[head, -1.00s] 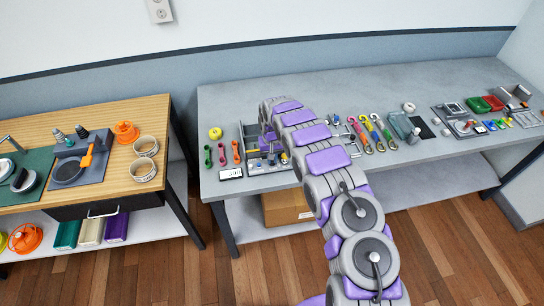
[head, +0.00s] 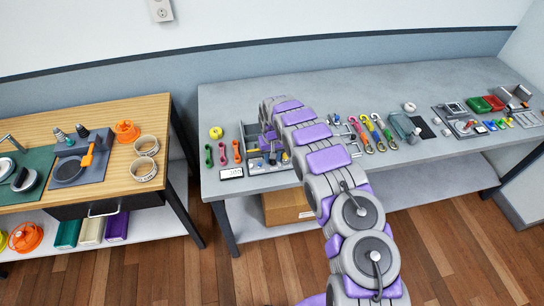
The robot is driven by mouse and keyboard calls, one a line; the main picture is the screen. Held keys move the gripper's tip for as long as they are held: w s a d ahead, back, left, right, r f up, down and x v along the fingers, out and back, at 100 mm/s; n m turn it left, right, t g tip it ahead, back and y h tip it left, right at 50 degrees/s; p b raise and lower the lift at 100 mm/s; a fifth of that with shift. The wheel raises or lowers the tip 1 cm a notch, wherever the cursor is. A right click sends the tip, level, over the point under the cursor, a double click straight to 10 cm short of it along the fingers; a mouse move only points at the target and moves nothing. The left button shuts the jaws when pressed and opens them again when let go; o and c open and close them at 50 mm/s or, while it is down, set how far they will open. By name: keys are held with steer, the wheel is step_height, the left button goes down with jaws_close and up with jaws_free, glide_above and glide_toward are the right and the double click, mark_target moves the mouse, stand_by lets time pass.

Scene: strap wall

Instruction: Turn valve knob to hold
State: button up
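My purple and grey arm reaches across the grey bench (head: 430,85) to a grey panel (head: 246,134) at its left part. Small blue and yellow parts (head: 285,157) show on the panel around the arm's end. My gripper's fingers are hidden behind the arm, so I cannot see whether they are open or shut. I cannot make out the valve knob; it may be among the small parts or hidden by my arm. A small white display (head: 231,173) with dark digits sits at the panel's front left corner.
Red and green wrenches (head: 222,153) and a yellow-green ball (head: 216,133) lie left of the panel. Coloured hooked straps (head: 372,132) lie right of it. A wooden table (head: 120,175) stands at left. The bench's back middle is clear.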

step_height(320, 180, up, 17)
steer(key=p, duration=0.1)
stand_by(0.6)
steer(key=shift+r, duration=0.15)
